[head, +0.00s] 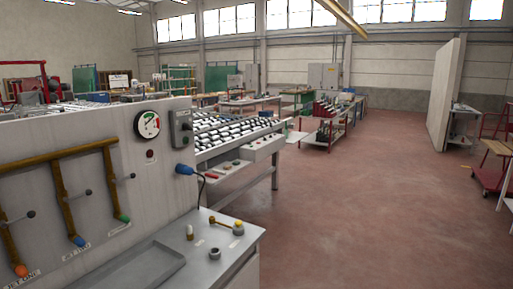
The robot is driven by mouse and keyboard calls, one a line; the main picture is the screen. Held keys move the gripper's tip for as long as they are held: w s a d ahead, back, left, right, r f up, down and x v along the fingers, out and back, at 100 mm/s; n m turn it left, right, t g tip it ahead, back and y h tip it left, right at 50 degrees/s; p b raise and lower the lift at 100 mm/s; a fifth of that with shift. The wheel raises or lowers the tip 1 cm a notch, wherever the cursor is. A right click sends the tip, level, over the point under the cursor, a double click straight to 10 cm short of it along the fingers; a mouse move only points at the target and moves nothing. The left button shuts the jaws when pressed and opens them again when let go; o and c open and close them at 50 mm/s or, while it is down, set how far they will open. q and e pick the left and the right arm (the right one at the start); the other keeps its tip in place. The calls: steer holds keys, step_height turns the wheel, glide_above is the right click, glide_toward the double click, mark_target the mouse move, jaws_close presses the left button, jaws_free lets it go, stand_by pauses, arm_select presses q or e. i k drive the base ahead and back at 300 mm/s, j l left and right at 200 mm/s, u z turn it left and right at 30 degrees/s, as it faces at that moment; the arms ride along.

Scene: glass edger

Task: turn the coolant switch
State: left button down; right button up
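A grey control box (181,130) with a small dark knob or button stands on the upper right end of the grey machine panel (100,140), right beside a round gauge (147,124). It looks like a switch box, but its label is too small to read, so I cannot confirm that it is the coolant switch or tell its setting. A dark red button or lamp (150,154) sits below the gauge. Neither of my grippers shows in the head view.
Brown pipes (62,190) with coloured ends and small valve levers run down the panel. A blue plug (184,169) juts out below the box. A grey ledge (190,255) with small parts lies below. A roller table (235,135) stands behind; open red floor (370,210) lies right.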

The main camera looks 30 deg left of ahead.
mark_target(185, 126)
steer(key=i+u, duration=0.4)
steer(key=i, duration=0.2)
steer(key=i+l+u, duration=0.25)
steer(key=i+u, duration=0.2)
steer(key=i, duration=0.15)
